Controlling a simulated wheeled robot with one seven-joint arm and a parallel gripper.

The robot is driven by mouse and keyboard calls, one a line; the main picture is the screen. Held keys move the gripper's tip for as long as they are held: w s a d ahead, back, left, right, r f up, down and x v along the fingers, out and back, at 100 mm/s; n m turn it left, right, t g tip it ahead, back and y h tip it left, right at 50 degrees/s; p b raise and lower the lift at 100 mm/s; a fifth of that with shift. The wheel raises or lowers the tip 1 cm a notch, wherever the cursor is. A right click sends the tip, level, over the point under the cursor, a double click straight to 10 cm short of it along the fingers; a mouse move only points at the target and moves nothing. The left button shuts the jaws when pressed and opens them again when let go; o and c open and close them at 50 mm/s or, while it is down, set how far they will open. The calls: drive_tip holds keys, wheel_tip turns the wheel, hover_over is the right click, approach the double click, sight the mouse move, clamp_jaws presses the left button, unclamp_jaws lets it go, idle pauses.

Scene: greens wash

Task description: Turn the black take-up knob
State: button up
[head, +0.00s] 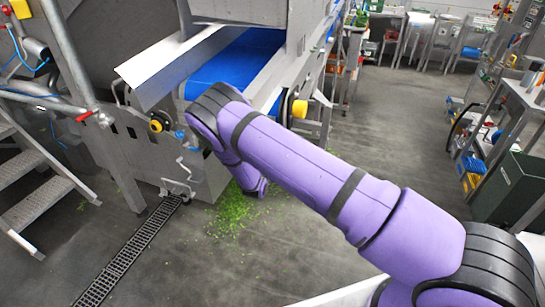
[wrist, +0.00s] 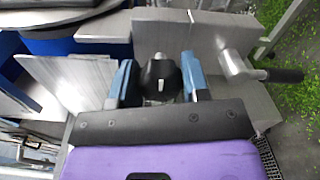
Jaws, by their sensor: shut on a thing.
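The black take-up knob (wrist: 160,76) is in the middle of the wrist view, on the grey metal side of the machine. My gripper (wrist: 157,82) has a blue finger on each side of the knob and is shut on it. In the head view my purple arm reaches to the machine's side and hides most of the gripper. The knob cannot be made out clearly there.
A crank handle (wrist: 285,75) sticks out right of the knob. The blue belt (head: 235,62) runs above, beside a yellow-and-black fitting (head: 158,122). Metal steps (head: 35,205) stand at the left. Green scraps (head: 235,210) lie on otherwise open floor.

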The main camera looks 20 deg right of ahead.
drive_tip(key=m, duration=0.4)
drive_tip(key=shift+f+m, duration=0.1)
drive_tip(key=shift+m, duration=0.2)
drive_tip(key=m, duration=0.4)
drive_tip(key=shift+m, duration=0.3)
drive_tip(key=o, duration=0.9)
drive_tip(key=v, duration=1.1)
